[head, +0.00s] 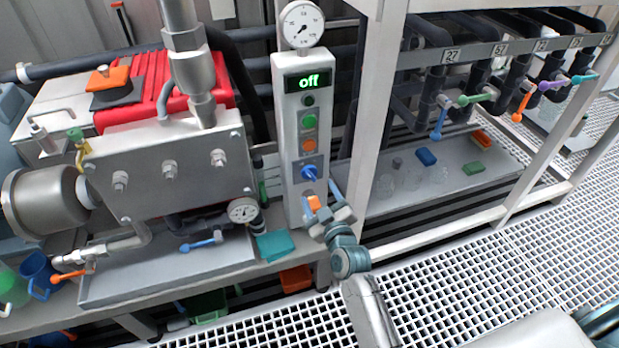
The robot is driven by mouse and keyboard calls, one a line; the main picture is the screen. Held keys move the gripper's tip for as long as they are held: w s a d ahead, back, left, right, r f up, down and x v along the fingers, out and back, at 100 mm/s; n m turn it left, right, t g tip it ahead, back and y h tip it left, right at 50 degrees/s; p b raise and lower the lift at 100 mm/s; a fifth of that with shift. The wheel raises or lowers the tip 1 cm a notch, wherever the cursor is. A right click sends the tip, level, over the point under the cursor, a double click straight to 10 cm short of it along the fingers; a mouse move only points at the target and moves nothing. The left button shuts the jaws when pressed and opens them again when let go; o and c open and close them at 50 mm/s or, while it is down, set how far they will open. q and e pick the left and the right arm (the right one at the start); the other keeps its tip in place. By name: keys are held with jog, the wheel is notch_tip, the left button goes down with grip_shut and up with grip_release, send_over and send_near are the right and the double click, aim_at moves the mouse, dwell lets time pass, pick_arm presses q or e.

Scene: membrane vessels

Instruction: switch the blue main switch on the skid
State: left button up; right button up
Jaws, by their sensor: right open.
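The green display (308,81) at the top of the column reads "off". My right gripper (320,203) is just below the switch, a little to its right, with its fingers open toward the column. It appears apart from the switch. A small orange patch (314,203) shows by its fingertips; I cannot tell what it belongs to. My left gripper is not in view.
Above the switch are an orange button (309,145) and a green button (309,122). A pressure gauge (302,23) tops the column. A steel block with pipes (170,170) stands left; a frame post (372,110) stands close right. Grating floor (470,280) is clear in front.

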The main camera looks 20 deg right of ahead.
aim_at(310, 176)
jog(key=w+p, duration=0.1)
jog(key=w, duration=0.5)
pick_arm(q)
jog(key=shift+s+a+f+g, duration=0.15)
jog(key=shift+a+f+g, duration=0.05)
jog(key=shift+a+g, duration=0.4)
pick_arm(e)
jog(key=shift+w+a, duration=0.1)
jog(key=shift+w, duration=0.5)
jog(key=c, duration=1)
jog(key=shift+o, duration=0.2)
